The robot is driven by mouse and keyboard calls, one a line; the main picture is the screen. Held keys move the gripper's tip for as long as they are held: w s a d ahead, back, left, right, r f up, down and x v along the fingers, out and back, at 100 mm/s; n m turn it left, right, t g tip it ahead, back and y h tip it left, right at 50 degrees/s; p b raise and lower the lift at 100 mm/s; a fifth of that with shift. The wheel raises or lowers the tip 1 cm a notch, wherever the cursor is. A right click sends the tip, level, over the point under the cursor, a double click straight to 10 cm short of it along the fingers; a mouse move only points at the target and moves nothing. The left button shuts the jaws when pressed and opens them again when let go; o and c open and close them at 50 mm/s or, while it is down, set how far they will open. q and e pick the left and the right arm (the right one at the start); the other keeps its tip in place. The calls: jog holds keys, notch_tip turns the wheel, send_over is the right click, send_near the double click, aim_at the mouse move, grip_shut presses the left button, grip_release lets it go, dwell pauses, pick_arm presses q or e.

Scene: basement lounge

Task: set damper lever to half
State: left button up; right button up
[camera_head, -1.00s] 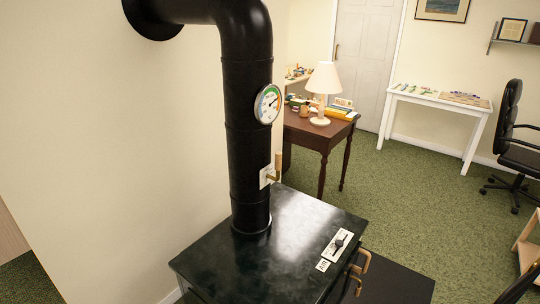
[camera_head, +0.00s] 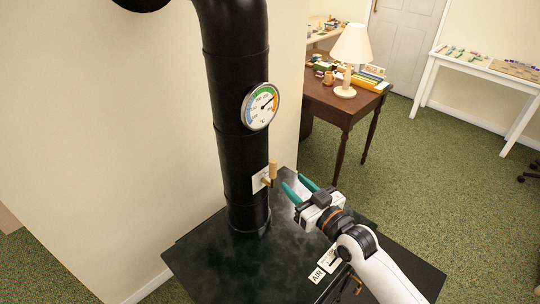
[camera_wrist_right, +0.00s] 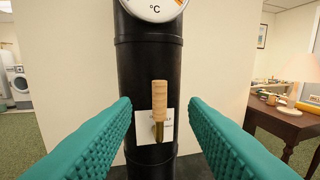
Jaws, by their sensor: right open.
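The damper lever (camera_head: 272,172) is on the black stovepipe (camera_head: 240,150), with a wooden handle and a brass-coloured shank over a white plate (camera_head: 259,180). In the right wrist view the lever (camera_wrist_right: 159,100) points straight up, and the plate's lettering is mostly hidden behind it. My right gripper (camera_head: 293,187) is open, just to the right of the lever in the head view. In the right wrist view its two green fingers (camera_wrist_right: 163,112) stand left and right of the lever's line, apart from it. My left gripper is not in view.
A round temperature gauge (camera_head: 261,106) sits on the pipe above the lever. The stove top (camera_head: 215,265) lies below, with an air slider (camera_head: 328,262) near its front edge. A wooden table (camera_head: 345,108) with a lamp (camera_head: 350,55) stands behind.

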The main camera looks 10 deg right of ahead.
aim_at(275, 166)
jog(key=x, duration=0.3)
jog(key=p+x, duration=0.1)
jog(key=shift+w+a+r, duration=0.25)
jog(key=shift+w+a, duration=0.05)
jog(key=x, duration=0.4)
jog(key=shift+f+p, duration=0.2)
jog(key=shift+p, duration=0.1)
jog(key=shift+w+a, duration=0.15)
jog(key=shift+w, duration=0.45)
jog(key=shift+w+a, duration=0.1)
jog(key=shift+w, duration=0.05)
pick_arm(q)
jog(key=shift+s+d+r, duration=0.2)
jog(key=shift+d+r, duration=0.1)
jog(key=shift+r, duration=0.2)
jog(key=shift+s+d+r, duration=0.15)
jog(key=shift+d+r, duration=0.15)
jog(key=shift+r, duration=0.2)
pick_arm(e)
jog(key=shift+f, duration=0.1)
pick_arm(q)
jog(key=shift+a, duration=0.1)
pick_arm(e)
grip_shut()
